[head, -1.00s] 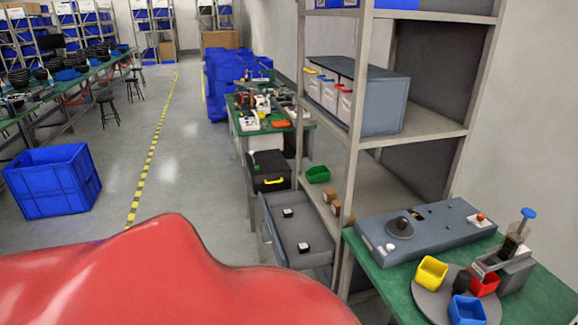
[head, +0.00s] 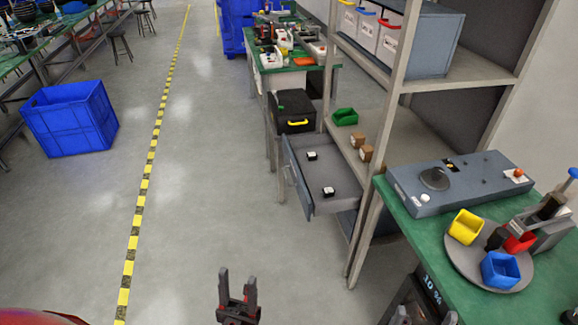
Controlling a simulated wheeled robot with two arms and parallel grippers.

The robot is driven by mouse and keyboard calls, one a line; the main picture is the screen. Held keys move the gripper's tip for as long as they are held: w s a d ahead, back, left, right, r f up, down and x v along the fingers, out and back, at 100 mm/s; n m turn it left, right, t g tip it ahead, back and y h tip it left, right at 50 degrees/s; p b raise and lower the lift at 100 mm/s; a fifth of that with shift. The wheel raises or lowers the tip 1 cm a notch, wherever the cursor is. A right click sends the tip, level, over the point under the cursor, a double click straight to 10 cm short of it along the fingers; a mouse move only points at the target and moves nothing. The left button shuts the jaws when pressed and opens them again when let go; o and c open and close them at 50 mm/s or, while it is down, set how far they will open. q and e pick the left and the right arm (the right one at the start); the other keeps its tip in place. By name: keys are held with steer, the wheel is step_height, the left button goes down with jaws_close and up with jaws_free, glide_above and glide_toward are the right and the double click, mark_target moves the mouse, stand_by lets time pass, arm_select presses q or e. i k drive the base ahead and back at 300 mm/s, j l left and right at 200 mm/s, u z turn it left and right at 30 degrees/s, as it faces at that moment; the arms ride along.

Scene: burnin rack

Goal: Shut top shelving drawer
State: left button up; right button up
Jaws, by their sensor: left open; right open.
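The shelving drawer (head: 328,178) is grey and stands pulled out from the rack toward the left. Two small black items with white tops lie in it. My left gripper (head: 238,285) is open and empty at the bottom middle, well below and apart from the drawer. My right gripper (head: 425,316) is only partly in view at the bottom edge, its fingertips apart, and it touches nothing that I can see.
The shelving rack (head: 390,115) holds a green bin (head: 345,117) and brown blocks. A black case (head: 292,112) stands behind the drawer. A green table (head: 415,232) with a grey device (head: 460,182) is at right. A blue crate (head: 70,118) stands left. Floor between is clear.

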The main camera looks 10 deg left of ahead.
mark_target(331, 168)
steer(key=u, duration=0.35)
steer(key=i+j, duration=0.15)
steer(key=i, duration=0.4)
steer(key=i+j+z, duration=0.1)
steer(key=i, duration=0.4)
